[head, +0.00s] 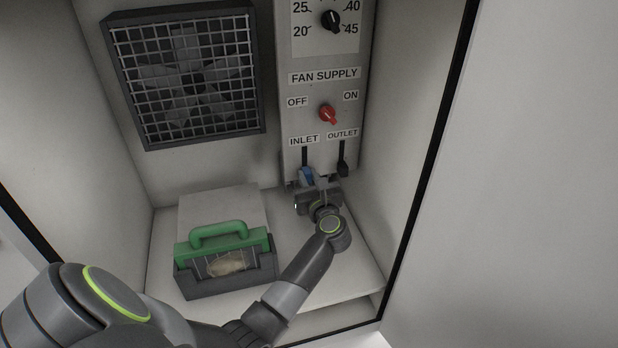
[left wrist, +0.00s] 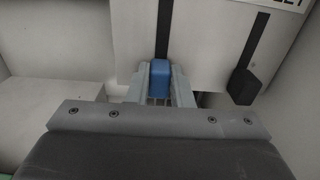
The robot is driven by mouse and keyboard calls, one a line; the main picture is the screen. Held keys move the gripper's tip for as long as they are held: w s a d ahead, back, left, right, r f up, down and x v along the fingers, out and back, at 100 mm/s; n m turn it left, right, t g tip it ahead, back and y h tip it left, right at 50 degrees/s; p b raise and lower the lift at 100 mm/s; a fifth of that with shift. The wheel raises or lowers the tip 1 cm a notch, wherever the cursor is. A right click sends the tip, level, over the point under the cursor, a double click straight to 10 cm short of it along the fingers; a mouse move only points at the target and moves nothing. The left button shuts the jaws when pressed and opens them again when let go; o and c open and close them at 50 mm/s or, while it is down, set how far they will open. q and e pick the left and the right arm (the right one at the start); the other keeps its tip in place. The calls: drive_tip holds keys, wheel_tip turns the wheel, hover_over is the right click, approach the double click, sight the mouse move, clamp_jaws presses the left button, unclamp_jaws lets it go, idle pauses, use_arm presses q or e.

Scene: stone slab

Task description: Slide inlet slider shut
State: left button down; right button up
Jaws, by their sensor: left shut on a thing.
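The inlet slider is a blue knob (head: 306,175) at the lower end of the dark vertical slot under the INLET label (head: 304,140). It also shows in the left wrist view (left wrist: 160,80), between the two fingers. My left gripper (head: 311,180) is at the panel's lower edge, shut on the blue knob; the left wrist view shows a finger on each side of it (left wrist: 160,88). The gripper body hides part of the knob in the head view. My right gripper is not in view.
The black outlet slider (head: 343,169) sits just right of my gripper, low in its slot. The red fan supply knob (head: 327,114) and black dial (head: 331,20) are above. A green-handled box (head: 225,262) stands left on the cabinet floor, below a grilled fan (head: 188,75).

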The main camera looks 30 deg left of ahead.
use_arm(q)
drive_tip(key=shift+f, duration=0.4)
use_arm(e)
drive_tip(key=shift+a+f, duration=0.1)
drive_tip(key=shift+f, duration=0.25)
use_arm(q)
drive_tip(key=c, duration=1.3)
unclamp_jaws()
drive_tip(key=shift+d, duration=0.1)
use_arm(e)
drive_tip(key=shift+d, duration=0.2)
